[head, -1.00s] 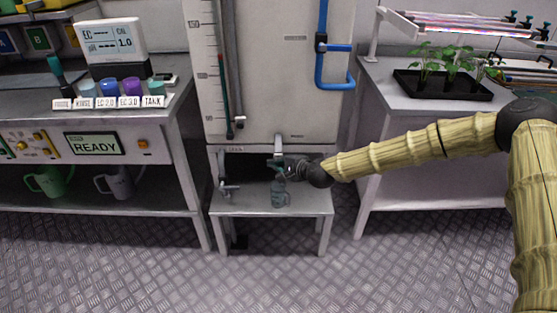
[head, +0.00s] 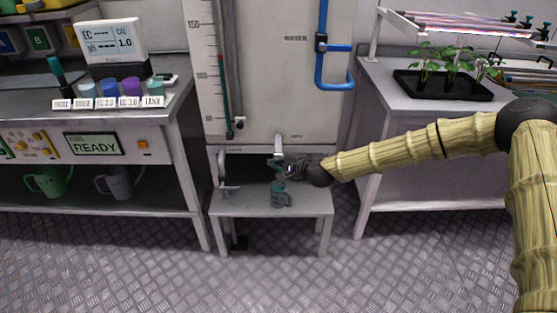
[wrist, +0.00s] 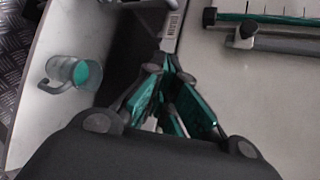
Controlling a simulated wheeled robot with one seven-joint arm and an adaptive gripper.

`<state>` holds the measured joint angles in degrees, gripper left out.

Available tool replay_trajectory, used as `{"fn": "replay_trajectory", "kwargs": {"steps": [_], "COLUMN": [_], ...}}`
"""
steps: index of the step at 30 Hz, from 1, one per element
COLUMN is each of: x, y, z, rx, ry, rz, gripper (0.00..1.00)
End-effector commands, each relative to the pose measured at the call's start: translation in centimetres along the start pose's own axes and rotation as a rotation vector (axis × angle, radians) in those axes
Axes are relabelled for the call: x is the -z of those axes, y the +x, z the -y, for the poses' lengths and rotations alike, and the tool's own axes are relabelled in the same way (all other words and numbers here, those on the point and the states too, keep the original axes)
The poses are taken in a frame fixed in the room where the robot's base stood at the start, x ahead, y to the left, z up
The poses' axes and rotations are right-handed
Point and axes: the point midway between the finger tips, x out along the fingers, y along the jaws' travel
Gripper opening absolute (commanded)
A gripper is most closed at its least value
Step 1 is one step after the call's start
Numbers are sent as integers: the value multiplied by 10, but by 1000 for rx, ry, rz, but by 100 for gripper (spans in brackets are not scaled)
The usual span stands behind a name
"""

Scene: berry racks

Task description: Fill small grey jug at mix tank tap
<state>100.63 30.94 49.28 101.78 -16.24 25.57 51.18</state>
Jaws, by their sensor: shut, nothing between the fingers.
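The small grey jug (head: 279,196) stands upright on the low stand below the mix tank's tap (head: 278,145). In the wrist view the jug (wrist: 62,72) is at the left, handle toward the lower left, with a teal surface showing inside its mouth. My gripper (head: 279,163) is just under the tap and above the jug, apart from the jug. In the wrist view my gripper (wrist: 174,68) is shut and empty, its teal-padded fingers close to the tap. The exact contact with the tap is hard to tell.
The mix tank (head: 270,80) rises behind the stand (head: 310,204). A bench with a green jug (head: 50,181) and a larger grey jug (head: 118,183) is left. A bench with a plant tray (head: 440,88) is right.

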Motion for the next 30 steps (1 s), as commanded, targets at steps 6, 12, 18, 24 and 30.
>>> {"fn": "replay_trajectory", "kwargs": {"steps": [6,12,18,24,30], "x": [-4,-8,-9,-10,-16], "y": [-6,-12,-13,-14,-23], "z": [-4,-8,-9,-10,-16], "rx": [0,0,0,0,-1], "ry": [0,0,0,0,0], "rz": [0,0,-1,0,1], "gripper": [0,0,0,0,0]}}
